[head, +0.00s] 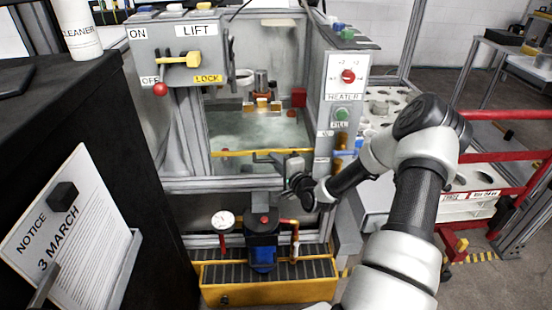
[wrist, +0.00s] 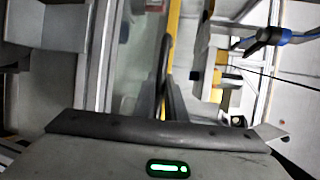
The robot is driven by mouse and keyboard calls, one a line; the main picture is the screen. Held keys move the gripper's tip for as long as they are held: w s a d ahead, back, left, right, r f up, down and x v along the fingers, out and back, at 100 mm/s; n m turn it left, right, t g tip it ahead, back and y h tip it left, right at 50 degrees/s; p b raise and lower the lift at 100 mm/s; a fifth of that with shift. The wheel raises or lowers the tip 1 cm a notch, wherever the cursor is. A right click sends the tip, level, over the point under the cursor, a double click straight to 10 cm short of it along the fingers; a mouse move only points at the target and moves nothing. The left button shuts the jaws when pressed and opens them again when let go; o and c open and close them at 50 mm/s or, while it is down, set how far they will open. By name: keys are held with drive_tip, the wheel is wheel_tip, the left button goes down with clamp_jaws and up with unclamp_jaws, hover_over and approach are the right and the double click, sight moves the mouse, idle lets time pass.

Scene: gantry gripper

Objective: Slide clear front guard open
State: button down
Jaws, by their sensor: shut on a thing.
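The clear front guard (head: 235,130) covers the opening of the grey machine, with a yellow strip (head: 235,153) along its lower edge. Behind it, a tank interior shows through. My gripper (head: 283,162) reaches in from the right and is shut on the guard's handle, a dark bar just below the yellow strip near its right end. In the wrist view the yellow strip (wrist: 173,25) runs up the picture beside my dark fingers (wrist: 165,80), and the clear panel (wrist: 138,60) is left of it. The grip itself is mostly hidden by my fingers.
A LIFT panel (head: 190,50) with a yellow lever (head: 180,60) is at upper left. The HEATER panel (head: 343,80) stands right of the opening. A gauge (head: 223,220) and a blue filter (head: 262,245) sit below. Red rails (head: 510,115) and a perforated rack are at right.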

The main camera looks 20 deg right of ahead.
drive_tip(key=c, duration=1.8)
unclamp_jaws()
drive_tip(key=shift+w, duration=0.1)
drive_tip(key=p+v, duration=0.3)
drive_tip(key=v, duration=1.4)
drive_tip(key=shift+s+r+p, duration=0.1)
drive_tip(key=shift+s+p, duration=0.15)
drive_tip(key=shift+p, duration=0.1)
